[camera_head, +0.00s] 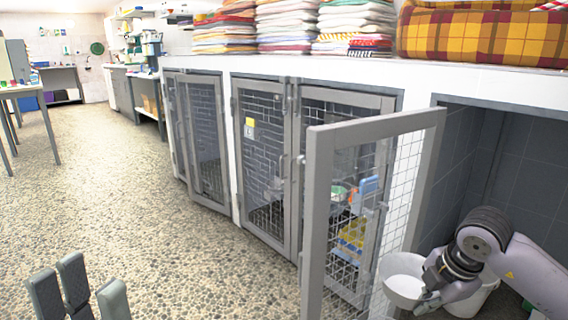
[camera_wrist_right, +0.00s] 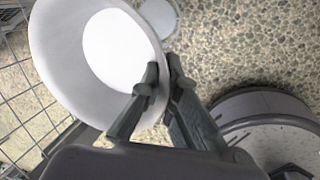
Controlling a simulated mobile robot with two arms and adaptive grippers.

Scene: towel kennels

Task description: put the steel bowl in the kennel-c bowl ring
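A pale grey-white bowl (camera_head: 403,279) is at the lower right of the head view, beside the open mesh door. In the right wrist view the bowl (camera_wrist_right: 112,50) is tilted, and my right gripper (camera_wrist_right: 162,72) has its fingers on either side of the rim. In the head view my right gripper (camera_head: 432,285) is partly hidden behind its own wrist. My left gripper (camera_head: 78,290) is at the lower left with its fingers apart and empty. I cannot make out a bowl ring or a kennel-c label.
The open mesh door (camera_head: 313,200) juts out left of the bowl. Behind it are closed kennel doors (camera_head: 264,165). A white container (camera_head: 484,291) stands behind my right wrist. Towel stacks (camera_head: 287,25) lie on the white top. The pebbled floor (camera_head: 130,190) at left is clear.

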